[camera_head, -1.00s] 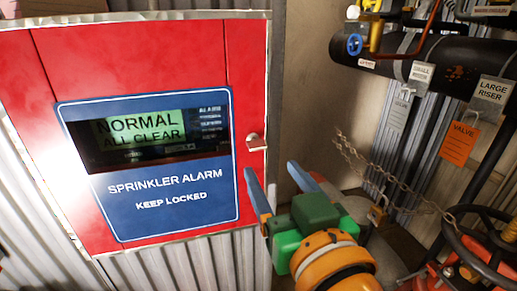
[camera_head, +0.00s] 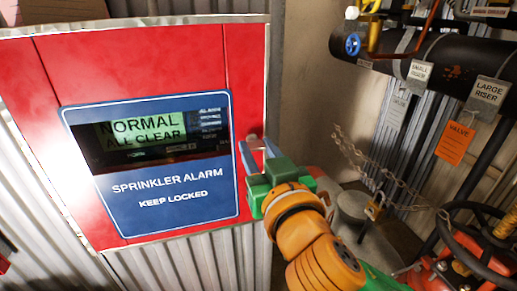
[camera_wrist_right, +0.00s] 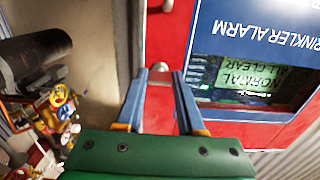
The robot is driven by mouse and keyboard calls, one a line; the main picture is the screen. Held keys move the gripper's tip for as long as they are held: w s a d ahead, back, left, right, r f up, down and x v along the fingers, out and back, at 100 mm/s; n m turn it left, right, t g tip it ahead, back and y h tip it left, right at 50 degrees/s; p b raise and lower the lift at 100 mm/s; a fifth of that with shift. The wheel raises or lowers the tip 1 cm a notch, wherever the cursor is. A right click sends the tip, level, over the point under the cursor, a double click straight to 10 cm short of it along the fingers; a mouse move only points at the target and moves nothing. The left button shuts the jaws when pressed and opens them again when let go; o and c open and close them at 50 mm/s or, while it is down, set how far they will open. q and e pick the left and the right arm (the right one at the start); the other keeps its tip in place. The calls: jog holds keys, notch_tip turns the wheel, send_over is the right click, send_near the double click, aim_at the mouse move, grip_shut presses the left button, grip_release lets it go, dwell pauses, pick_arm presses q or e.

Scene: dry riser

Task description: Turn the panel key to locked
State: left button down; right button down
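The red alarm panel (camera_head: 140,60) fills the left of the head view, with a blue plate reading "SPRINKLER ALARM KEEP LOCKED" and a green display reading "NORMAL ALL CLEAR". The small panel key (camera_head: 253,138) is at the panel's right edge, partly hidden by my right gripper (camera_head: 256,144). In the right wrist view the key (camera_wrist_right: 160,74) shows between the two blue fingertips (camera_wrist_right: 159,76). The fingers are apart, one on each side of it; I cannot tell whether they touch it. My left gripper is not in view.
At right, a black pipe (camera_head: 440,65) carries riser tags and an orange valve tag (camera_head: 455,143). A chain (camera_head: 375,165) with a padlock (camera_head: 374,207) hangs below, near a black handwheel (camera_head: 470,235). A bare wall strip (camera_head: 305,90) lies between panel and pipes.

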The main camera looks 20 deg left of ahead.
jog(key=shift+n, duration=0.3)
jog(key=n+p, duration=0.1)
jog(key=n, duration=0.2)
jog(key=shift+r+n, duration=0.1)
jog(key=shift+n, duration=0.2)
jog(key=n+p, duration=0.1)
jog(key=n, duration=0.3)
jog(key=shift+n, duration=0.3)
jog(key=n+p, duration=0.2)
jog(key=n, duration=0.2)
jog(key=shift+n+p, duration=0.9)
jog(key=shift+n, duration=1.6)
jog(key=c, duration=0.5)
grip_release()
